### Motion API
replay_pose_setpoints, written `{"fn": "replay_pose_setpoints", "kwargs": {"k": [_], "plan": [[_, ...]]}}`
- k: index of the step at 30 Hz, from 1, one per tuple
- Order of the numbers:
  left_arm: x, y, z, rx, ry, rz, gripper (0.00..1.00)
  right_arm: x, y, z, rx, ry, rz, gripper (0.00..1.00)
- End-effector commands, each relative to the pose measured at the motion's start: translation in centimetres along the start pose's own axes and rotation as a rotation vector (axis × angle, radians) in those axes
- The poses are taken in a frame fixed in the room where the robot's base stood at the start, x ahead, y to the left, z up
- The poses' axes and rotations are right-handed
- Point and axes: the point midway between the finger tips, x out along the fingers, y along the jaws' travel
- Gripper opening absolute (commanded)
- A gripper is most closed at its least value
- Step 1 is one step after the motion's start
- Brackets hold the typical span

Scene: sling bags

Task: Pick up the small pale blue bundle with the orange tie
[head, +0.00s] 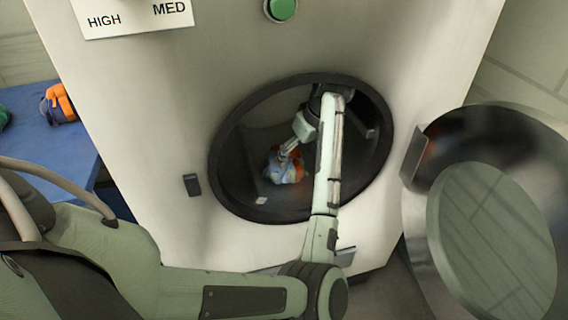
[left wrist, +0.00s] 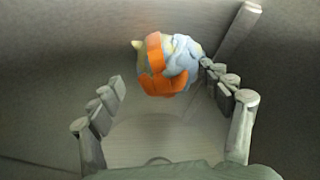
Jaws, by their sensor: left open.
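The small pale blue bundle with the orange tie (head: 283,168) lies inside the round opening of the white machine, in its dark drum. My left arm reaches in through the opening, and my left gripper (head: 289,152) is at the bundle's upper side. In the left wrist view the bundle (left wrist: 168,65) shows its orange band and a pale yellowish tip. The left gripper (left wrist: 163,88) is open there, one finger on each side. The right finger is close to the bundle's edge; I cannot tell if it touches. The left finger is clearly apart from it. My right gripper is not in view.
The dark rim (head: 222,185) of the round opening surrounds my left arm. The machine's round door (head: 490,230) stands open at the right. A blue table (head: 55,140) at the left holds an orange and dark bundle (head: 60,104) and a green thing (head: 4,117).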

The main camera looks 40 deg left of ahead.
Motion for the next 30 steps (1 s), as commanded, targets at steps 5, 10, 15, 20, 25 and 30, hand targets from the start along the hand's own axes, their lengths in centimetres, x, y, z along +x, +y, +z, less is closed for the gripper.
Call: {"fn": "replay_pose_setpoints", "kwargs": {"k": [5, 10, 15, 20, 25, 30], "plan": [[0.8, -0.1, -2.4, -0.001, 0.002, -0.002, 0.78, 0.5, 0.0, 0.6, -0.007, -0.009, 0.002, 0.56], [1.9, -0.1, -4.7, -0.001, 0.001, -0.001, 0.78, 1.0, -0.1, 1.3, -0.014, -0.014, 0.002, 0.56], [3.0, 0.0, -4.3, 0.001, 0.0, -0.001, 0.78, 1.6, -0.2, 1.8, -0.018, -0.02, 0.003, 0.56], [3.0, 0.0, -4.3, 0.0, 0.0, 0.0, 0.78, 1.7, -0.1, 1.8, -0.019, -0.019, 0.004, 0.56], [3.0, 0.0, -4.3, 0.0, 0.0, 0.0, 0.6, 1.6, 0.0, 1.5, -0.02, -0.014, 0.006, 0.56], [3.0, 0.0, -4.3, 0.0, 0.0, 0.0, 0.38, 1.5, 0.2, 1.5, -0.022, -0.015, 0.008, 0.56]]}}
